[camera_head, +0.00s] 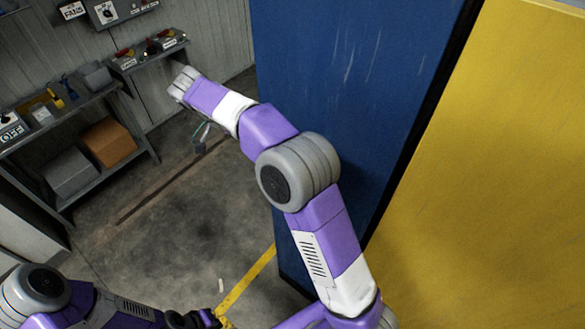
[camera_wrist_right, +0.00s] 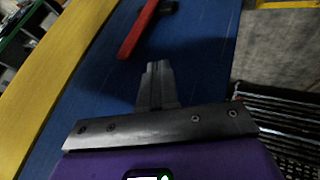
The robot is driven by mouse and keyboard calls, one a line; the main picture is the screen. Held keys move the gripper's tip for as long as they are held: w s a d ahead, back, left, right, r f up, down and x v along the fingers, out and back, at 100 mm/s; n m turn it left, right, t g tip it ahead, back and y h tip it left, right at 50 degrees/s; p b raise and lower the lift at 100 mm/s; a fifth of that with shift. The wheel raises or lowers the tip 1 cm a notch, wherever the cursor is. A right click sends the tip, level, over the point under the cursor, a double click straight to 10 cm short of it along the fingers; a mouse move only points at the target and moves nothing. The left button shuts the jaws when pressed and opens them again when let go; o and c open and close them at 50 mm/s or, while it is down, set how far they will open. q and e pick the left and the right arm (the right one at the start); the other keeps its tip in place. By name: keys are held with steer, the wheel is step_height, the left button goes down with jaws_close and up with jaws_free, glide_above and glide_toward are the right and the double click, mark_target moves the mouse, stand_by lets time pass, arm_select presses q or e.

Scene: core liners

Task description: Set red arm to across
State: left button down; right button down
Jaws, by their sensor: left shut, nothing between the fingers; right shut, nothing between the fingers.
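A red arm (camera_wrist_right: 138,30) shows in the right wrist view as a flat bar at a slant in front of a blue surface. Its upper end is near a dark knob-like part (camera_wrist_right: 168,7). My right gripper (camera_wrist_right: 158,66) is shut and empty, with its tips just below and right of the bar's lower end; I cannot tell the depth gap. In the head view the red arm is not visible, and my right arm reaches up and left in front of the blue panel. My left gripper (camera_head: 204,318) is dark, shut and empty at the bottom edge.
A tall blue panel (camera_head: 320,60) and a yellow panel (camera_head: 500,190) fill the right. Grey shelving (camera_head: 65,115) at left holds an orange box (camera_head: 108,142), a grey box (camera_head: 70,172) and small devices. The concrete floor (camera_head: 165,245) between is mostly clear, with a yellow line (camera_head: 247,277).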

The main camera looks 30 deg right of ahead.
steer(key=s+d+f, duration=0.6)
steer(key=shift+f, duration=0.25)
steer(key=shift+a, duration=0.1)
stand_by(0.4)
